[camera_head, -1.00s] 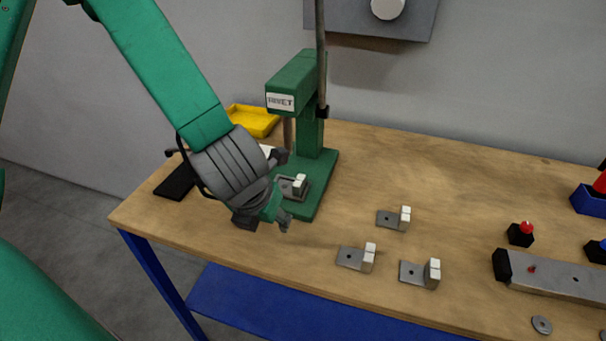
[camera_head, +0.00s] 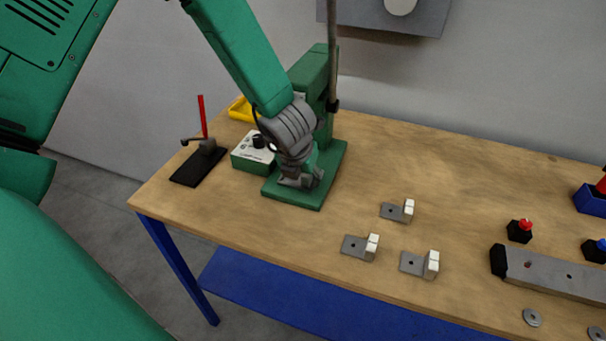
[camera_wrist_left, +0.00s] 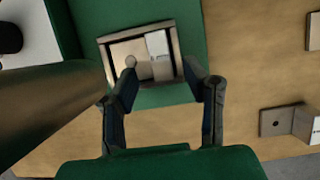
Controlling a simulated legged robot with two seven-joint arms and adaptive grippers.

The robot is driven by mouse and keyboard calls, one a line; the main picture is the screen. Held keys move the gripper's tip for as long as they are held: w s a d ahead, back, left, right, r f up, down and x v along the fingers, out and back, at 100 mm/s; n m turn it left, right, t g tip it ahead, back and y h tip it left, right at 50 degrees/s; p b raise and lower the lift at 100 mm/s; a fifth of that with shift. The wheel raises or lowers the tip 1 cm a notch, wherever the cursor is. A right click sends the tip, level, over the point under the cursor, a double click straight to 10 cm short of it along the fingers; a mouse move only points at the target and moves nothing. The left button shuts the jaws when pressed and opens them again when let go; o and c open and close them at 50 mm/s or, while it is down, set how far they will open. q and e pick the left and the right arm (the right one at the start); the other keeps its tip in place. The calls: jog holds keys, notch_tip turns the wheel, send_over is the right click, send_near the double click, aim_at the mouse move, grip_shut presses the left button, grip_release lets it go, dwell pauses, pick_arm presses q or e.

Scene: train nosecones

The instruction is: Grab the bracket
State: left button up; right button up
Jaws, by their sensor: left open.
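A bracket (camera_wrist_left: 157,45) with a white upright block sits in a metal nest on the green base of the rivet press (camera_head: 334,155). My left gripper (camera_wrist_left: 165,82) is open and empty, with its fingertips close to the near edge of that nest and the bracket between and beyond them. In the head view my left gripper (camera_head: 300,182) hangs over the press base and hides most of the nest. Three more grey brackets with white blocks lie on the table: one (camera_head: 392,211), one (camera_head: 356,246) and one (camera_head: 414,263). My right gripper is not in view.
A green control box (camera_head: 252,153), a black plate with a red lever (camera_head: 198,165) and a yellow tray (camera_head: 240,110) stand left of the press. A metal bar fixture (camera_head: 555,273) and red and blue buttons lie right. The middle of the wooden table (camera_head: 450,180) is clear.

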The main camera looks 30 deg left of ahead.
pick_arm(q)
jog(key=shift+w+d+f, duration=0.15)
jog(key=shift+w+f, duration=0.05)
jog(key=shift+f, duration=0.15)
jog(key=shift+d, duration=0.2)
jog(key=c, duration=0.8)
jog(key=shift+a, duration=0.2)
grip_shut()
jog(key=shift+a, duration=0.2)
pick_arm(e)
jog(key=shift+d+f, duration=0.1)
